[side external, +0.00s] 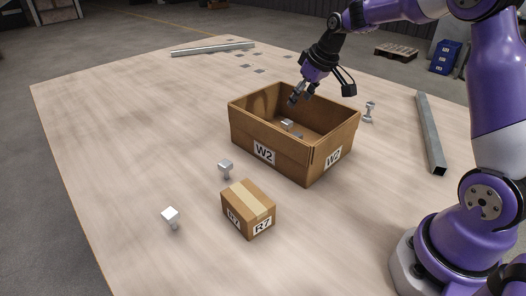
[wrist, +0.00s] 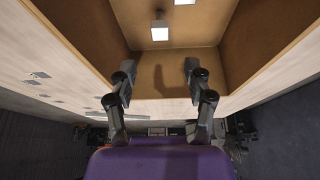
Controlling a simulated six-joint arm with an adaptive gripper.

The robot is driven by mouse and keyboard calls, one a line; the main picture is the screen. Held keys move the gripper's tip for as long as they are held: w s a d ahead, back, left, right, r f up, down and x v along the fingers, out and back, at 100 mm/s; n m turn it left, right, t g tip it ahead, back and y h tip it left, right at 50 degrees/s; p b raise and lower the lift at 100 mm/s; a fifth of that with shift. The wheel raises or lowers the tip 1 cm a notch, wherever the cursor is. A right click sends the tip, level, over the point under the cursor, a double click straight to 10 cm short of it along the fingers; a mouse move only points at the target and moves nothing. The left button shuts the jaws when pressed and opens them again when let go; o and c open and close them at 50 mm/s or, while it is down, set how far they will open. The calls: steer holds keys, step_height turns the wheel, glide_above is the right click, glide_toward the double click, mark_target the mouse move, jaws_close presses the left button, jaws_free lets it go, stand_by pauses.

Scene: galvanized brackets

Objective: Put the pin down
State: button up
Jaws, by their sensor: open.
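One metal pin (side external: 287,125) with a square head is inside the open cardboard box W2 (side external: 245,134). In the wrist view a pin (wrist: 160,32) is on the box floor, beyond my fingertips, and part of another shows at the top edge. My gripper (side external: 298,97) is over the far part of the box, pointing down. In the wrist view its fingers (wrist: 158,72) are spread, with nothing between them. Other pins stand on the table outside the box: one (side external: 226,168) near its front left, one (side external: 170,216) farther left, and one (side external: 370,110) behind its right side.
A closed carton R7 (side external: 248,209) sits in front of the box. A long metal bar (side external: 430,135) lies at the right, and another (side external: 213,48) lies at the far edge. Small flat grey pieces (side external: 246,68) lie behind the box. The table's left side is clear.

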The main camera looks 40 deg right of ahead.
steer(key=s+a+r, duration=0.7)
steer(key=s+a, duration=0.3)
steer(key=s, duration=0.3)
steer(key=s+a+f, duration=0.1)
steer(key=s+a, duration=0.1)
steer(key=s, duration=0.5)
steer(key=shift+s+a+f+t, duration=0.25)
steer(key=shift+s+a+t, duration=0.05)
steer(key=shift+a+t, duration=0.1)
steer(key=shift+o, duration=0.6)
